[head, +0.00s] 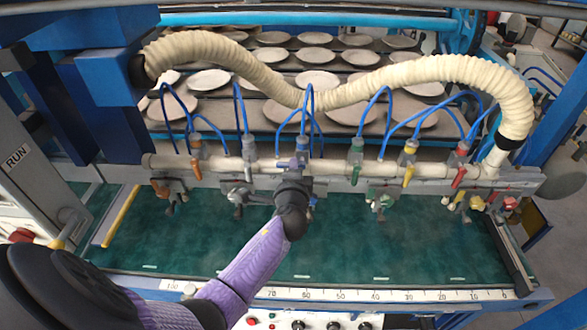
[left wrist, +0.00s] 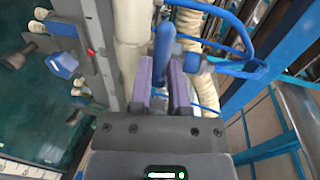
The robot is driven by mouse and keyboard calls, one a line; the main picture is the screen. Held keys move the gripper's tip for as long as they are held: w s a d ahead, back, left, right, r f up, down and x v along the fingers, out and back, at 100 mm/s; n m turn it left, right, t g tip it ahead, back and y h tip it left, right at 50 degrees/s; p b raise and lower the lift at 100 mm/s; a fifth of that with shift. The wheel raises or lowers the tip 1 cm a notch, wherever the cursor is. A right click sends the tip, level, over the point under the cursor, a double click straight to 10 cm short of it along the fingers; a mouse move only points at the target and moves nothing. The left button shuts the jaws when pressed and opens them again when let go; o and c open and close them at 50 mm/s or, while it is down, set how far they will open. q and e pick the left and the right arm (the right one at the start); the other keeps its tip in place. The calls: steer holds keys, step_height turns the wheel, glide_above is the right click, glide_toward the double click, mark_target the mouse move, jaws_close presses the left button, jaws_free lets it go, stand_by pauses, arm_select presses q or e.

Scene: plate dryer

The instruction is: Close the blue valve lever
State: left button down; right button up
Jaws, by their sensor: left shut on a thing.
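The blue valve lever (left wrist: 164,42) shows in the left wrist view, standing between the two purple fingers of my left gripper (left wrist: 163,85). The fingers are shut on it. In the head view my left gripper (head: 297,165) is at the white pipe, in the middle of the row of valves, and it hides the lever there. I cannot tell the lever's exact angle from the head view. My right gripper is in neither view.
Along the white pipe (head: 225,164) are other valves with an orange lever (head: 195,167), a green lever (head: 355,175), a yellow lever (head: 408,175) and a red lever (head: 458,176). Blue hoses and a ribbed hose (head: 450,70) run above. A green belt (head: 400,250) lies below.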

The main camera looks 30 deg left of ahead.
arm_select(q)
steer(key=c, duration=0.6)
jaws_free()
steer(key=v, duration=1)
steer(key=shift+p, duration=0.3)
